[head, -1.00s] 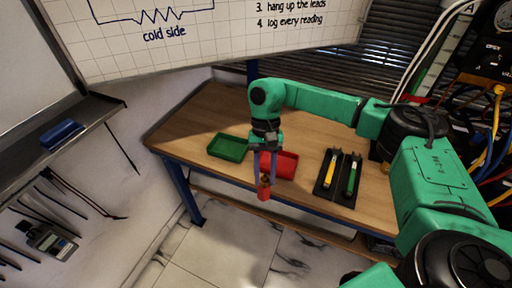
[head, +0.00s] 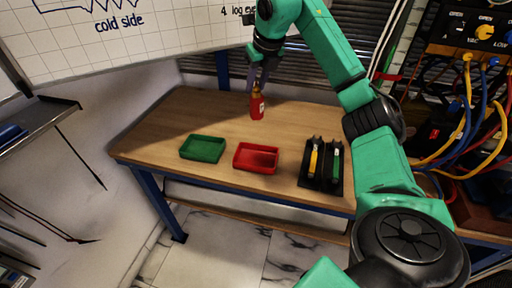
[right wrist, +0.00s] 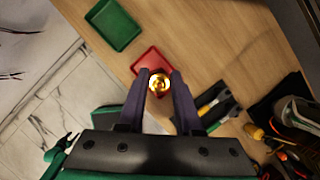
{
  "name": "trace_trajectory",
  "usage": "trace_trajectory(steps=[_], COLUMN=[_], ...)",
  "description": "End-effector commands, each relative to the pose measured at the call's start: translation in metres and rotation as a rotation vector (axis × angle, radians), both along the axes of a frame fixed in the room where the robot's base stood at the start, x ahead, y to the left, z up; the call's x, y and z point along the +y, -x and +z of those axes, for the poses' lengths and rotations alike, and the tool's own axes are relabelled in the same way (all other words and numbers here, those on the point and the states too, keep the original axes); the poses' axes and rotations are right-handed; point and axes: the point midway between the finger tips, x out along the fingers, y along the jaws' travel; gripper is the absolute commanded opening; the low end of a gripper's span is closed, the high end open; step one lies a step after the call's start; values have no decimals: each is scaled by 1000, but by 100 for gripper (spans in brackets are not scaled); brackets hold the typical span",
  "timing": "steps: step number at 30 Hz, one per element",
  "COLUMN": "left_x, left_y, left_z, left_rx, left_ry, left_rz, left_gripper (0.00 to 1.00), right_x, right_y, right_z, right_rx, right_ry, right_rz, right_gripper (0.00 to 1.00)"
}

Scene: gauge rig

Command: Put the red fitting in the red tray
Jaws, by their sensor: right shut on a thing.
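The red fitting (head: 257,107) has a brass-coloured top and hangs upright in my right gripper (head: 258,84). In the head view it appears above and behind the trays, against the back of the table; its exact height is hard to tell. In the right wrist view the fitting's brass end (right wrist: 159,83) shows between the two dark fingers, with the red tray (right wrist: 148,63) partly hidden beyond it. The red tray (head: 256,158) sits empty on the table in the head view. My left gripper is not in view.
A green tray (head: 203,148) stands left of the red tray. A black holder (head: 321,178) with a yellow-handled and a green-handled tool lies to the right. Cables and a panel (head: 478,38) crowd the far right. The wooden table (head: 185,115) is clear behind the green tray.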

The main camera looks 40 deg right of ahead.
Motion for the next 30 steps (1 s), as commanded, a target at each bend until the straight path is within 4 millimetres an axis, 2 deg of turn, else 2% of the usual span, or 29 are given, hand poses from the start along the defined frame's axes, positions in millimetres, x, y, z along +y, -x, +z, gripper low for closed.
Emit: trace_trajectory(steps=[5, 12, 22, 28, 29, 30], left_x=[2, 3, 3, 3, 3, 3], left_y=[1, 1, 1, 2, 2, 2], left_z=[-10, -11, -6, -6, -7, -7], left_rx=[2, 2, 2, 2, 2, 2], left_ry=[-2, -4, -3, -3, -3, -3], left_rz=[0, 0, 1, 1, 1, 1], left_gripper=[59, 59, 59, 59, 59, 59], right_x=[0, 0, 1, 1, 1, 1], right_y=[2, 1, 1, 0, 0, 0], right_z=[-58, -131, -187, -191, -192, -192], right_rx=[9, 8, 3, 0, 3, 3], right_ry=[2, 0, -2, -1, -1, -1], right_rz=[1, 3, 5, 5, 4, 4], right_gripper=[0, 0, 0, 0, 37, 53])
